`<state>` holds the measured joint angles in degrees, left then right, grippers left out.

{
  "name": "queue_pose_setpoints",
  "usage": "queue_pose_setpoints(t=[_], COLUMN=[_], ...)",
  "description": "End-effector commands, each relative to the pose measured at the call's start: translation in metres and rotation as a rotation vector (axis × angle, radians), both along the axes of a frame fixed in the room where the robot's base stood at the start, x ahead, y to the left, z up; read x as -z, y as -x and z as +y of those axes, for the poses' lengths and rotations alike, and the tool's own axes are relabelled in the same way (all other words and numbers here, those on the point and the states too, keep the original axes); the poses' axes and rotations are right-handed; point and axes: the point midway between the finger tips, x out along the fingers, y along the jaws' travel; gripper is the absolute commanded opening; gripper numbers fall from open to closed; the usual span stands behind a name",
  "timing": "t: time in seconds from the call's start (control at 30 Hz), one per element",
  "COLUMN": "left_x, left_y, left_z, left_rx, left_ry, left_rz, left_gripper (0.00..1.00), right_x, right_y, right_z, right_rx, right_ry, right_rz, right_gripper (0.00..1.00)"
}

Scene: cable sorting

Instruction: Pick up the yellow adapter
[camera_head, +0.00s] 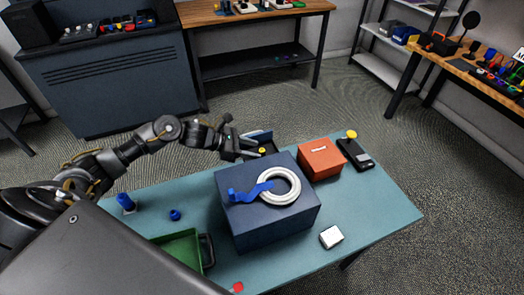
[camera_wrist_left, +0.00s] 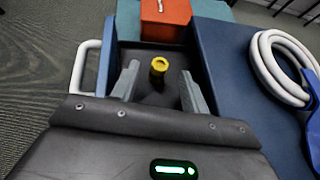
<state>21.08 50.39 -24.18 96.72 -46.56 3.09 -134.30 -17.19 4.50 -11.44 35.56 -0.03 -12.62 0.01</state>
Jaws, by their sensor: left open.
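The yellow adapter (camera_wrist_left: 159,66) is a small upright yellow cylinder standing in a dark-floored blue tray (camera_wrist_left: 105,58), between the fingers of my left gripper (camera_wrist_left: 160,86). The fingers are open, one on each side of it, with a visible gap. In the head view my left gripper (camera_head: 246,148) reaches into the tray behind the large dark blue box, and the adapter (camera_head: 262,150) shows at its fingers. Another yellow piece (camera_head: 351,134) sits by a black device at the far right of the table. My right gripper is out of view.
The dark blue box (camera_head: 262,230) carries a white cable coil (camera_head: 292,190) and a blue strap. An orange box (camera_head: 320,161) and a black device (camera_head: 360,156) stand to the right. A green bin (camera_head: 178,248) and small blue pieces (camera_head: 175,214) are at left. The right front of the table is mostly clear.

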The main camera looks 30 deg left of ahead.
Motion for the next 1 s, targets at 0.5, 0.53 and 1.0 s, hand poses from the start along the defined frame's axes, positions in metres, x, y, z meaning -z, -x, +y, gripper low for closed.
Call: queue_pose_setpoints(t=[0.5, 0.53, 1.0], left_x=[0.0084, 0.0084, 0.0075], left_y=[-0.01, -0.01, -0.0101], left_z=[-0.0117, -0.0117, -0.0116], left_rx=[-0.001, -0.001, -0.001], left_ry=[-0.001, -0.001, 0.0], left_rz=[-0.001, -0.001, -0.002], left_gripper=[0.32, 0.28, 0.0], right_x=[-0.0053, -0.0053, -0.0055], right_y=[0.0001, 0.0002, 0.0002], right_z=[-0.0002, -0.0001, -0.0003], right_rx=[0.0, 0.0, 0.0], right_ry=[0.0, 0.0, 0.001], right_rz=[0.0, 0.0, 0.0], right_gripper=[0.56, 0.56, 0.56])
